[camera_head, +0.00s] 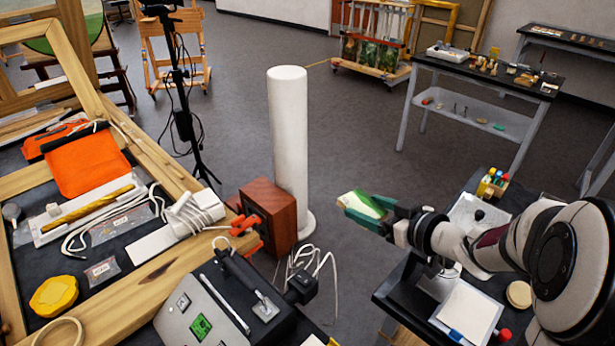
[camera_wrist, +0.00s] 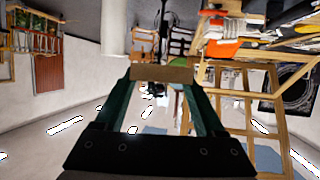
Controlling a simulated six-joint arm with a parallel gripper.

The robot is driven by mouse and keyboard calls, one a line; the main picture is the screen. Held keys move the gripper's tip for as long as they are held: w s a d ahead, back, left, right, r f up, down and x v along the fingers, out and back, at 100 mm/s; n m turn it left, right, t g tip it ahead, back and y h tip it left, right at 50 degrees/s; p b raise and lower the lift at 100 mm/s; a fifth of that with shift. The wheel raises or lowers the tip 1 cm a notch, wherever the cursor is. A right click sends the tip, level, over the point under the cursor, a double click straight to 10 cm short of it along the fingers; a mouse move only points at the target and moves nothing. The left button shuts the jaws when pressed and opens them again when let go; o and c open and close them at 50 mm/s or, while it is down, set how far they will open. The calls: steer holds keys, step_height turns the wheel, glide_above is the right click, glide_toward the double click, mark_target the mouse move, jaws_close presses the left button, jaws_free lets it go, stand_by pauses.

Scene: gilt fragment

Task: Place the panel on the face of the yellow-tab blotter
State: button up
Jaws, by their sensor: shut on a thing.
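My gripper (camera_head: 366,212) has green fingers and is shut on a small panel (camera_head: 368,203) with a green and pale face. It holds the panel in the air, left of the black side table. In the wrist view, the panel's brown edge (camera_wrist: 162,74) spans the tips of my gripper (camera_wrist: 162,80). A white blotter (camera_head: 467,311) with a blue tab lies on the side table below my arm. Another pale sheet (camera_head: 480,214) lies farther back there. A third pale sheet is partly hidden under my arm. I cannot make out a yellow tab on any of them.
The side table (camera_head: 393,293) also holds colored bottles (camera_head: 491,184) and a round wooden disc (camera_head: 519,294). A tall white column (camera_head: 288,140) stands left of my gripper, by a reddish-brown box (camera_head: 268,212). Floor is open between column and side table.

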steer(key=s+f+n+g+y, duration=0.5)
steer(key=s+f+n, duration=0.1)
steer(key=s+f, duration=0.2)
steer(key=shift+s+f, duration=0.3)
steer(key=shift+f, duration=0.15)
steer(key=s+f+n+g, duration=0.1)
steer(key=s+g, duration=0.1)
steer(key=s, duration=0.2)
steer(key=s+f+n+g+y, duration=0.1)
steer(key=s+f+n+g, duration=0.1)
steer(key=s, duration=0.3)
steer(key=s+d+f+n+g, duration=0.1)
steer(key=s+n+g, duration=0.1)
steer(key=s, duration=0.3)
steer(key=shift+s+f, duration=0.15)
steer(key=shift+f, duration=0.1)
steer(key=x, duration=0.4)
steer(key=w+f+x, duration=0.1)
steer(key=x, duration=0.3)
steer(key=w+x, duration=0.1)
steer(key=x, duration=0.3)
steer(key=shift+d+f, duration=0.3)
steer(key=shift+d, duration=0.05)
steer(key=f, duration=0.4)
steer(key=shift+w+a+f, duration=0.2)
steer(key=shift+a, duration=0.15)
